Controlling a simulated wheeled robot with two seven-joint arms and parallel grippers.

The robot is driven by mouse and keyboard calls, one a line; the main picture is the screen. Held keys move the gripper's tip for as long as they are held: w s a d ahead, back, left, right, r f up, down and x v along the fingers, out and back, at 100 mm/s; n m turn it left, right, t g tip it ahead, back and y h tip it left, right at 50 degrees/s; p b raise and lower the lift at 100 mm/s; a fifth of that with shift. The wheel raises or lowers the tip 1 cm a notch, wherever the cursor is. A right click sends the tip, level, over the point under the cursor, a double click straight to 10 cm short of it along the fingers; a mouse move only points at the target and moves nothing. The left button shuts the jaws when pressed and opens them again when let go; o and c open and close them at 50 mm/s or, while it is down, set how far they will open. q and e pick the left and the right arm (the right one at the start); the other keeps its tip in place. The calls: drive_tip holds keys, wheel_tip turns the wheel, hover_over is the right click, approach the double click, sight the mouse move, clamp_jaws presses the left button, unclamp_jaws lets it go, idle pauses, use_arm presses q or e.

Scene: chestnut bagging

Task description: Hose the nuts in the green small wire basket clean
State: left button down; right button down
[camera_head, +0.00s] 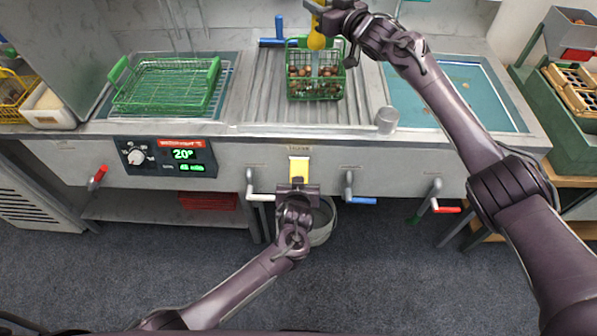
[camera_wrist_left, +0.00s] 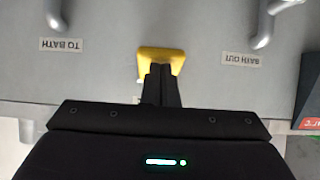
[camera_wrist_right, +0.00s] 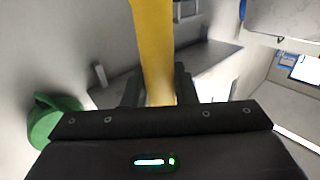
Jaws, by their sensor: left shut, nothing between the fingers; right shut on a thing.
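The green small wire basket (camera_head: 290,84) stands on the ribbed drainboard with several brown nuts (camera_head: 322,88) in it. My right gripper (camera_head: 326,14) is shut on a yellow hose nozzle (camera_head: 316,41), which points down over the basket. A pale translucent streak like water (camera_head: 315,62) runs from it into the basket. In the right wrist view the yellow handle (camera_wrist_right: 152,45) rises between the fingers. My left gripper (camera_head: 298,186) is shut and empty at the counter front. Its fingertips (camera_wrist_left: 161,72) meet or nearly meet a yellow plate (camera_wrist_left: 160,54); contact is unclear.
A larger green wire basket (camera_head: 165,86) sits left over a sink. A teal basin (camera_head: 460,95) is at right, with a metal cup (camera_head: 386,119) near its left edge. Blue (camera_head: 362,201) and red (camera_head: 446,210) handled taps stick out of the front. A bucket (camera_head: 322,222) stands below.

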use_arm(q)
drive_tip(key=shift+s+f, duration=0.3)
drive_tip(key=shift+f, duration=0.15)
drive_tip(key=r+v, duration=0.1)
drive_tip(key=v, duration=1.2)
drive_tip(key=shift+w+r, duration=0.15)
drive_tip(key=shift+w, duration=0.2)
drive_tip(key=w+r+g, duration=0.2)
drive_tip(key=w+r, duration=0.2)
drive_tip(key=r, duration=0.3)
drive_tip(key=shift+w+r+g, duration=0.25)
drive_tip(key=shift+w+g, duration=0.15)
